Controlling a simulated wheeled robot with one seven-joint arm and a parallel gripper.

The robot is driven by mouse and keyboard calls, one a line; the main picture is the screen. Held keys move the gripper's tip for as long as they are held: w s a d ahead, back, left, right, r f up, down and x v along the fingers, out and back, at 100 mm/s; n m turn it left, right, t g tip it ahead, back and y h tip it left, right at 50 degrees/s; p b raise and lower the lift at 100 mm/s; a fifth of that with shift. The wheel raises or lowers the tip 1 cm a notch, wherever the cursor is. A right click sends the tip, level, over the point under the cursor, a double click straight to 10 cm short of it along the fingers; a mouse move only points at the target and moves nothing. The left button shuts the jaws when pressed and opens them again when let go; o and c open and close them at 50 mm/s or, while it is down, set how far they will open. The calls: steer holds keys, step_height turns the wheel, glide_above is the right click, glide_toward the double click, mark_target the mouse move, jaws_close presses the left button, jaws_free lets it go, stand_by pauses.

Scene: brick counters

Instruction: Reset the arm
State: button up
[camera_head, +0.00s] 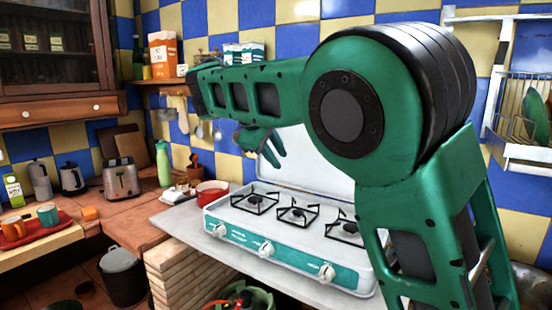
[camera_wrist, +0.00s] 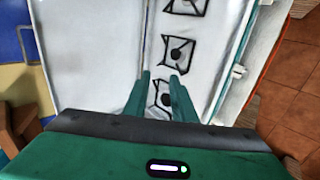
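My green arm is raised and bent, and it reaches across the right half of the head view. My gripper (camera_head: 274,157) hangs in front of the white stove's raised lid (camera_head: 312,155). In the wrist view my gripper (camera_wrist: 160,75) has its two green fingers apart with nothing between them. The stove (camera_head: 285,238) stands below, and its burners also show beyond the fingers in the wrist view. Part of the stove and lid is hidden behind my arm.
A red pot (camera_head: 212,193) sits left of the stove. A toaster (camera_head: 121,180), a green bottle (camera_head: 163,163) and a red tray (camera_head: 36,232) with mugs are on the left counter. A dish rack (camera_head: 525,112) hangs at right. A dark bin (camera_head: 122,275) stands on the floor.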

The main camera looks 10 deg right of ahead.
steer(key=shift+d, duration=0.1)
steer(key=s+d+f+m+g+y, duration=0.1)
steer(key=s+d+f+m, duration=0.1)
steer(key=s+d+f, duration=0.4)
steer(key=s+d+f+m+g+y, duration=0.15)
steer(key=s+d, duration=0.25)
steer(key=d, duration=0.4)
steer(key=s+d+f+m+g, duration=0.1)
steer(key=s+d+f+m, duration=0.2)
steer(key=s+d, duration=0.35)
steer(key=s+f+m+g+y, duration=0.1)
steer(key=s+f+m, duration=0.3)
steer(key=s, duration=0.9)
steer(key=s+f+m+g+y, duration=0.1)
steer(key=s+f+m, duration=0.3)
steer(key=s+f, duration=0.4)
steer(key=s+y, duration=0.1)
steer(key=s, duration=0.5)
steer(key=shift+d+f+y, duration=0.15)
steer(key=shift+d+y, duration=0.2)
steer(key=shift+m, duration=0.25)
